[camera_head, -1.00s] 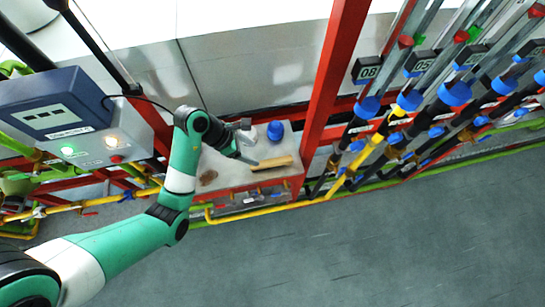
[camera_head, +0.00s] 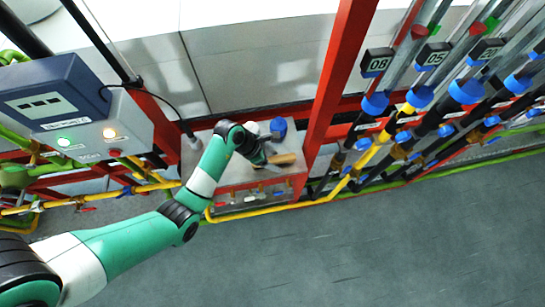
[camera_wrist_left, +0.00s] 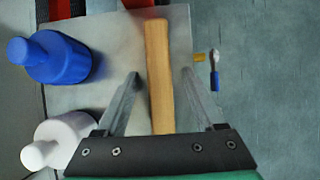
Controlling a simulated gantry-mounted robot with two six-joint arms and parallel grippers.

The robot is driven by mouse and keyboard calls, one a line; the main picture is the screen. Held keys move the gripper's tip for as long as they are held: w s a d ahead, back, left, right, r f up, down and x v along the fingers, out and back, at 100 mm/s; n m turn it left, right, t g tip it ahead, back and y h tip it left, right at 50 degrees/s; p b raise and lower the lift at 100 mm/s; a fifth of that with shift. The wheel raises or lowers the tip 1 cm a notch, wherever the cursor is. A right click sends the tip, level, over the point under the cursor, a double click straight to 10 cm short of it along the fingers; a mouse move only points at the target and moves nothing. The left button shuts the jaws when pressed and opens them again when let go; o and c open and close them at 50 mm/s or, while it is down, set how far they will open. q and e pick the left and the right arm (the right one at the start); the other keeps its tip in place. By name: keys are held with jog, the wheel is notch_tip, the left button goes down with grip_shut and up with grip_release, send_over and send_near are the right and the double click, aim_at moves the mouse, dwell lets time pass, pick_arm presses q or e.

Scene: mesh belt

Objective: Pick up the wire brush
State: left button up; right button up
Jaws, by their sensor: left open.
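The wire brush (camera_head: 288,158) lies on a grey shelf; I see its light wooden handle, and no bristles show. In the left wrist view the handle (camera_wrist_left: 158,65) runs lengthwise between the fingers of my left gripper (camera_wrist_left: 161,75). The fingers are open, one on each side of the handle, with a gap on both sides. In the head view my left gripper (camera_head: 272,164) is over the shelf at the brush and partly covers it. I cannot tell how far the fingers are above the shelf. My right gripper is not in view.
A blue bottle (camera_head: 278,126) and a white bottle (camera_head: 252,128) stand beside the brush on the shelf (camera_wrist_left: 115,30). A red post (camera_head: 333,90) rises just right of the shelf. A grey box with lights (camera_head: 95,130) is at the left.

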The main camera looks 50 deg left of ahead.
aim_at(280, 158)
pick_arm(q)
grip_shut()
dwell(0.4)
jog(key=shift+r, duration=0.55)
notch_tip(280, 158, up, 3)
jog(key=shift+f+p, duration=0.2)
jog(key=shift+p, duration=0.3)
jog(key=s+d+r+p, duration=0.1)
jog(key=s+d+r, duration=0.1)
jog(key=s+r, duration=0.2)
jog(key=s+d+r+p, duration=0.2)
jog(key=s+r, duration=0.3)
jog(key=s, duration=0.4)
jog(key=shift+d+r+p, duration=0.2)
jog(key=shift+d+p, duration=0.1)
jog(key=shift+d, duration=0.45)
